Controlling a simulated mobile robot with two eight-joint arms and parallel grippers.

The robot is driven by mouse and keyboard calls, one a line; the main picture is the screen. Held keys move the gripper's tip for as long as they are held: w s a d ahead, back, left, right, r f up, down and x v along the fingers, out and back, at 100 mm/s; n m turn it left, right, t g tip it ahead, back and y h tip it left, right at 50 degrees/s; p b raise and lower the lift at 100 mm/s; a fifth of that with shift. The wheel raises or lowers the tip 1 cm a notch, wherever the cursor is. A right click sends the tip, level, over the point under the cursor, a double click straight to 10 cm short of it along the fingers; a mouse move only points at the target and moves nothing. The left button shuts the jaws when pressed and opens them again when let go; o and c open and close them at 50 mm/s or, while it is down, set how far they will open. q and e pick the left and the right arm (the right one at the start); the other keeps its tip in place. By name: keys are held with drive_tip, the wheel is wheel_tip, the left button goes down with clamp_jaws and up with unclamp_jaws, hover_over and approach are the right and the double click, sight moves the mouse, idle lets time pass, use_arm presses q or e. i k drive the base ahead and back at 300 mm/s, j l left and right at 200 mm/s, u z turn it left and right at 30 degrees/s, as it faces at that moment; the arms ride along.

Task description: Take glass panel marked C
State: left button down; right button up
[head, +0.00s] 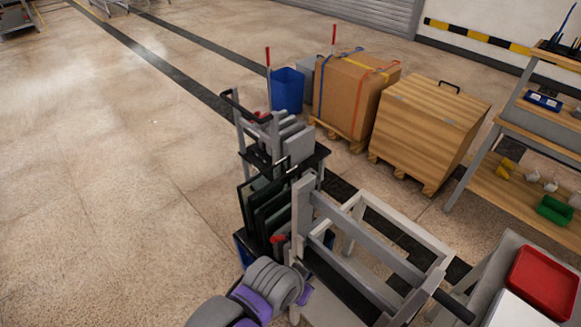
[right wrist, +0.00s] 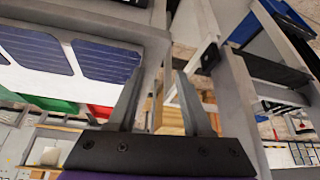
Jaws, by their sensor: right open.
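Several dark glass panels (head: 270,208) stand on edge, side by side, in a slotted rack at the middle of the head view. No letter on them is legible, so I cannot tell which is C. My right gripper (right wrist: 158,100) is open in the right wrist view, with nothing between its fingers. Pale grey frame bars lie close beyond it. Grey and purple arm links of mine show at the bottom of the head view, but no fingertips are visible there. My left gripper is not in view.
A pale grey gantry frame (head: 392,262) stands right of the rack. Behind are a blue bin (head: 287,92), a strapped carton (head: 350,95) and a wooden crate (head: 425,125). A red tray (head: 546,281) is at lower right. The left floor is clear. Dark blue solar cells (right wrist: 105,61) show in the wrist view.

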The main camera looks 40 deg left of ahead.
sight(276, 213)
drive_tip(key=j+z, duration=0.2)
drive_tip(key=j, duration=1.4)
drive_tip(key=k+j+z, duration=0.15)
drive_tip(key=j, duration=1.4)
drive_tip(key=i, duration=0.05)
